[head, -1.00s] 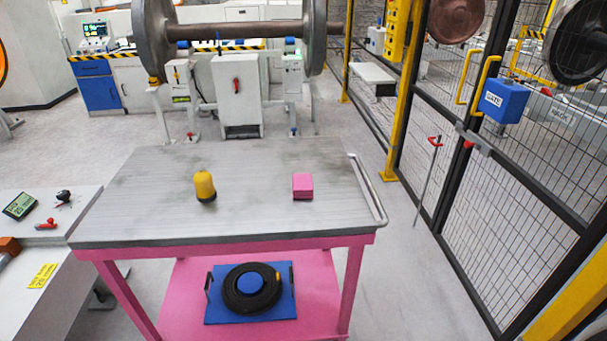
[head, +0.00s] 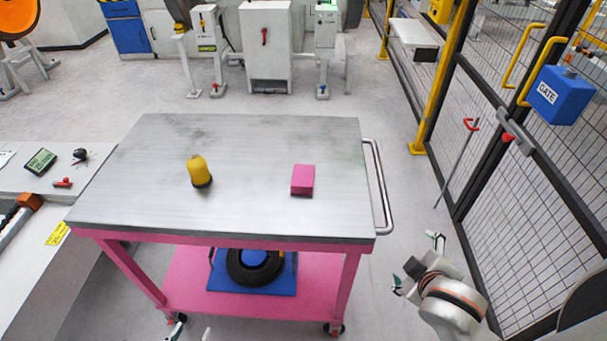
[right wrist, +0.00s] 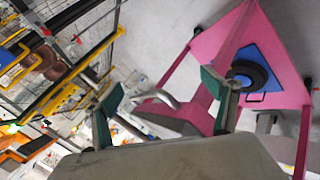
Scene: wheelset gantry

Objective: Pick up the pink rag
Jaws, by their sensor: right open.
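The pink rag (head: 303,180) is a small folded block lying on the right half of the grey cart top (head: 250,140). Nothing touches it. My right gripper (head: 416,261) is open and empty, off the cart's right front corner, lower in the picture than the rag. Its two spread fingers also show in the right wrist view (right wrist: 168,108), with nothing between them; the rag cannot be made out there. Of my left gripper (head: 191,331), only the fingertips show at the bottom edge, apart, in front of the cart.
A yellow-capped object (head: 200,171) stands left of the rag. A metal handle (head: 380,187) curves along the cart's right side. The lower pink shelf (head: 190,283) bears a blue board with a black ring. A white bench (head: 40,225) is at left, a mesh fence (head: 520,215) at right.

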